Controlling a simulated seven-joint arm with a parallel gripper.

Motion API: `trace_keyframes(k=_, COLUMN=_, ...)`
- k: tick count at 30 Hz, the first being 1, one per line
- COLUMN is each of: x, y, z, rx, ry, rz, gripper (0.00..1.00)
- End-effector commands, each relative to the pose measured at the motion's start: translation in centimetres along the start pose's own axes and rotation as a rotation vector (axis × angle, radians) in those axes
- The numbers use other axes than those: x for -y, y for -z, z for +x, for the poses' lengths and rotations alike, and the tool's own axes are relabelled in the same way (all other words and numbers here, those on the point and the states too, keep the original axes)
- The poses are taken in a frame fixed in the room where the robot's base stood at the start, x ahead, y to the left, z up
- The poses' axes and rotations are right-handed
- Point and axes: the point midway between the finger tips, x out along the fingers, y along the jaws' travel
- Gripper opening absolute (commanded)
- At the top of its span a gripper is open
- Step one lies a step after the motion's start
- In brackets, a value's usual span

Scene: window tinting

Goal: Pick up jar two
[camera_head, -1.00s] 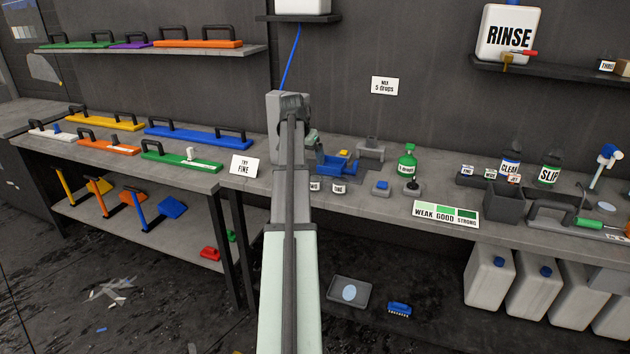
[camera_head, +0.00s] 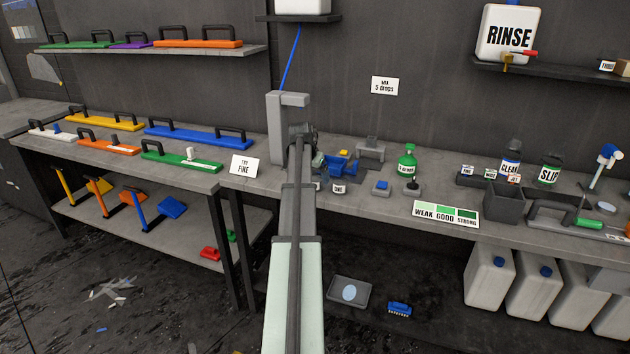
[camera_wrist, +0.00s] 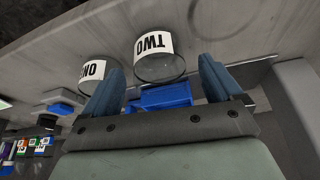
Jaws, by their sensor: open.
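Jar two (camera_wrist: 160,68) is a clear round jar with a white TWO label, upside down in the wrist view. It lies ahead of and between the two blue fingers of my gripper (camera_wrist: 161,70), which are apart with nothing held. I cannot tell if the tips reach past its rim. In the head view my arm hides most of jar two, and only a sliver of its label shows (camera_head: 317,187). My gripper (camera_head: 318,160) is over the bench there, largely hidden by my wrist.
Jar one (camera_wrist: 92,72) stands close beside jar two, near the left finger in the wrist view. A blue holder (camera_wrist: 165,95) shows between the fingers, also in the head view (camera_head: 340,165). A grey dispenser stand (camera_head: 275,125), a green bottle (camera_head: 407,160) and a TRY FINE card (camera_head: 243,166) stand around.

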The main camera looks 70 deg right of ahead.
Motion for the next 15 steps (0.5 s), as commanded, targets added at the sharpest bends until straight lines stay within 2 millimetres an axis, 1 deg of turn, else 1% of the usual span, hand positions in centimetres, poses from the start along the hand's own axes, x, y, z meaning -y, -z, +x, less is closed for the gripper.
trace_keyframes(k=1, x=0.0, y=0.1, z=0.8, rx=0.001, ry=-0.001, rz=0.000, gripper=0.92)
trace_keyframes(k=3, x=0.0, y=0.1, z=1.8, rx=0.001, ry=0.000, rz=0.000, gripper=0.92)
trace_keyframes(k=6, x=0.0, y=0.1, z=2.8, rx=0.001, ry=0.000, rz=0.000, gripper=0.92)
trace_keyframes(k=9, x=0.0, y=0.1, z=3.1, rx=0.000, ry=0.000, rz=0.000, gripper=0.92)
trace_keyframes(k=14, x=0.0, y=0.1, z=3.1, rx=0.000, ry=0.001, rz=0.000, gripper=0.92)
trace_keyframes(k=15, x=0.0, y=0.1, z=3.1, rx=0.000, ry=0.001, rz=0.000, gripper=0.89)
